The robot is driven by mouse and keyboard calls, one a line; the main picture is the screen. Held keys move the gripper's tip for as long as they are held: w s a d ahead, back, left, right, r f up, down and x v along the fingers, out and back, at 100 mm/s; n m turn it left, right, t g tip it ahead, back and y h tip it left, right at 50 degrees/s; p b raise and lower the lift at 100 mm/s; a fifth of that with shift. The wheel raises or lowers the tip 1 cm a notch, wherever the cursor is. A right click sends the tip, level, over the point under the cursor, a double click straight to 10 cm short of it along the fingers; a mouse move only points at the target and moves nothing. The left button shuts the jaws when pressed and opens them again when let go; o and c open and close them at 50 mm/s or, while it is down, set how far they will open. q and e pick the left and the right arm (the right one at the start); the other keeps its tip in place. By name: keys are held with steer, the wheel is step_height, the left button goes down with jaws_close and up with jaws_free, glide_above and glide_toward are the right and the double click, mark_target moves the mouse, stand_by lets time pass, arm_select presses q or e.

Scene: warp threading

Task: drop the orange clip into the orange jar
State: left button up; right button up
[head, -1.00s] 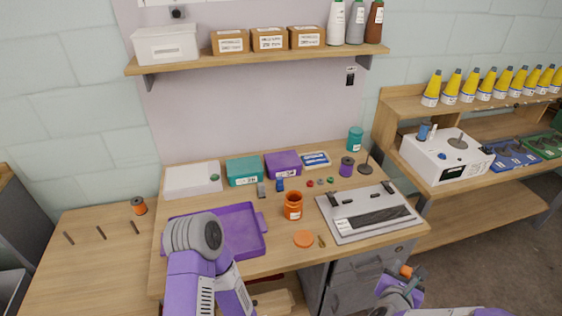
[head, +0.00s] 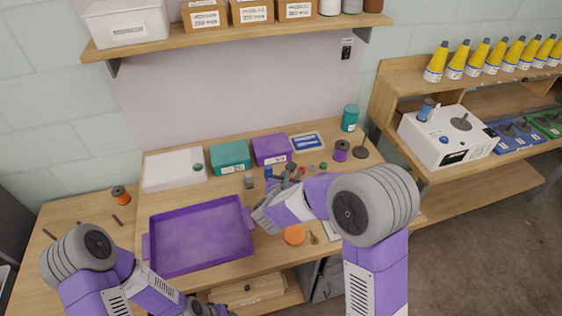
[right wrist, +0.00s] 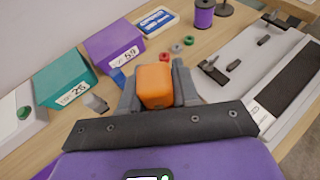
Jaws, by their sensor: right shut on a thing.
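My right gripper (head: 284,180) reaches over the middle of the table. In the right wrist view its two grey fingers are shut on the orange clip (right wrist: 154,86), a blocky orange piece held between them.
A purple tray (head: 154,262) lies to the left. Teal (head: 231,157) and purple (head: 271,149) boxes stand behind the gripper. Small spools and a purple spool (head: 341,150) sit to the right. A flat grey device (right wrist: 253,100) lies right of the gripper. A shelf hangs above.

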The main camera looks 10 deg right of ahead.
steer(key=shift+m+h, duration=0.3)
steer(key=shift+m, duration=0.2)
steer(key=shift+w+a+f+b, duration=0.2)
steer(key=shift+w+f+b, duration=0.25)
steer(key=shift+f+b, duration=0.25)
steer(key=shift+w+a+f+b, duration=0.15)
steer(key=shift+w+f+b, duration=0.3)
steer(key=shift+f+b, duration=0.25)
steer(key=shift+w+a+f+b, duration=0.2)
steer(key=shift+w+f+b, duration=0.3)
steer(key=shift+f, duration=0.25)
steer(key=o, duration=1.1)
steer(key=shift+o, duration=0.3)
steer(key=shift+o, duration=1.3)
